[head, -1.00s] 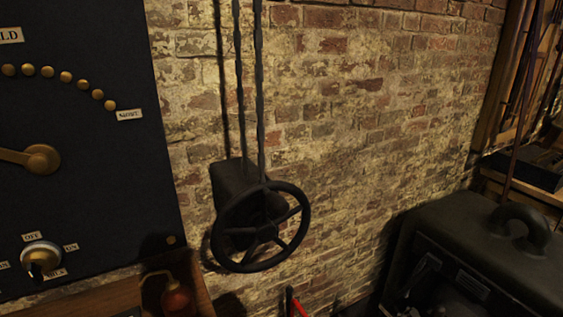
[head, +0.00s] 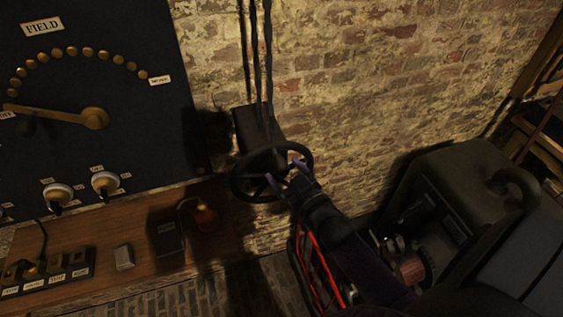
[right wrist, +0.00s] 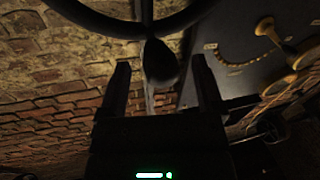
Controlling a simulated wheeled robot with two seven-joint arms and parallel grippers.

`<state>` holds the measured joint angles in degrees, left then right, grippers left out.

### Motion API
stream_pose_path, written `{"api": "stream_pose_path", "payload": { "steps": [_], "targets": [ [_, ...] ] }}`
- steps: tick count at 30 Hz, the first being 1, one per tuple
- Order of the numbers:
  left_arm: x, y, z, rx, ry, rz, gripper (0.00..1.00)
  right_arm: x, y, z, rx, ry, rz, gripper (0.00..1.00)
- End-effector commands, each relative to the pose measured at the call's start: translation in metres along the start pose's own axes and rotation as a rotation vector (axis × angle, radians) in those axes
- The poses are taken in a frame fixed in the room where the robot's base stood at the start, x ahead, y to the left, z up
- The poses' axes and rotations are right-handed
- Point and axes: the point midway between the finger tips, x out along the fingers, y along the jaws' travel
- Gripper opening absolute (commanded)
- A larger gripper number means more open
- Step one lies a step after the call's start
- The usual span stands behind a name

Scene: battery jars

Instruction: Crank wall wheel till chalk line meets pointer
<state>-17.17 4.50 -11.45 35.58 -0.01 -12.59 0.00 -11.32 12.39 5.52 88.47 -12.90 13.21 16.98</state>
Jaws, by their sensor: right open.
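The black wall wheel (head: 235,184) hangs by the brick wall, below dark vertical rods, at the middle of the head view. In the right wrist view the wheel's rim (right wrist: 98,20) curves across the top. My right gripper (head: 283,172) is at the wheel's front right side, fingers pointing at it. It also shows in the right wrist view (right wrist: 161,67), its two fingers apart. A dark rounded handle (right wrist: 160,62) on the wheel shows between and just beyond the fingertips; I cannot tell whether they touch it. I cannot make out a chalk line or a pointer. My left gripper is not in view.
A dark panel (head: 110,135) with brass studs and a lever is at the left. Below it a wooden bench (head: 90,262) holds a dark box and a red-brown bulb-shaped thing (head: 204,217). A bulky dark machine (head: 455,165) stands at the right, near my right arm.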

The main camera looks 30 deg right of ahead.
Motion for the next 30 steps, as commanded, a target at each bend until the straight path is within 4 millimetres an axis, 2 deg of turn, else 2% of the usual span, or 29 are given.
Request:
{"api": "stream_pose_path", "payload": {
  "steps": [3,6,14,26,30],
  "targets": [
    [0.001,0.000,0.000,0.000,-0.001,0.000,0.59,0.016,0.000,0.001,0.000,0.000,0.001,0.85],
    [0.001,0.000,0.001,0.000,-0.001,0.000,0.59,0.023,0.000,0.001,0.000,-0.002,0.000,0.85],
    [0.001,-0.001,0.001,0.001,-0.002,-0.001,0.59,0.025,0.000,0.001,0.000,-0.003,0.000,0.85],
    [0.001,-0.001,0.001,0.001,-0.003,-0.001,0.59,0.024,0.000,0.001,0.000,-0.003,0.000,0.00],
    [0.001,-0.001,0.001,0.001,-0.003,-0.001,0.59,0.024,0.000,0.001,0.001,-0.003,0.000,0.00]
  ]
}}
